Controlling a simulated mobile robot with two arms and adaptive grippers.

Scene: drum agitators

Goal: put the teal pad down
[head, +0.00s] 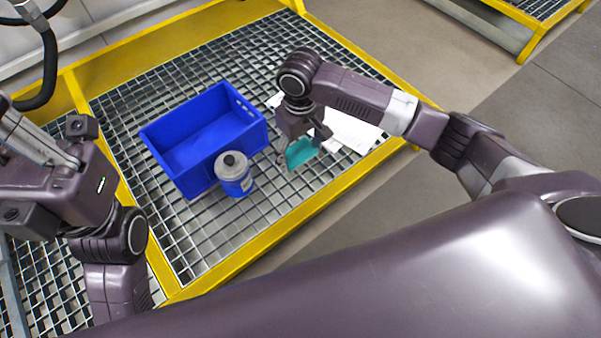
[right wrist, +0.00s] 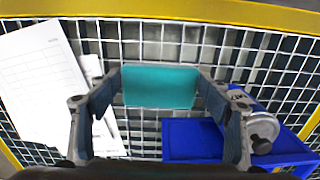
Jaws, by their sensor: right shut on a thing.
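The teal pad (head: 301,153) hangs from my right gripper (head: 304,138) over the right part of the grated table. In the right wrist view, the pad (right wrist: 160,88) spans between the two fingers of my right gripper (right wrist: 159,84), which is shut on it. The grating shows around the pad, and I cannot tell its exact height above it. My left gripper (head: 40,150) is at the left edge of the head view, away from the pad; its fingertips are not clear.
A blue crate (head: 180,168) stands on the grating (head: 130,110), with a grey-lidded blue container (head: 233,175) at its near side. White paper sheets (head: 352,131) lie beside the pad. A yellow frame (head: 335,203) edges the table. Bare grating lies in front of the pad.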

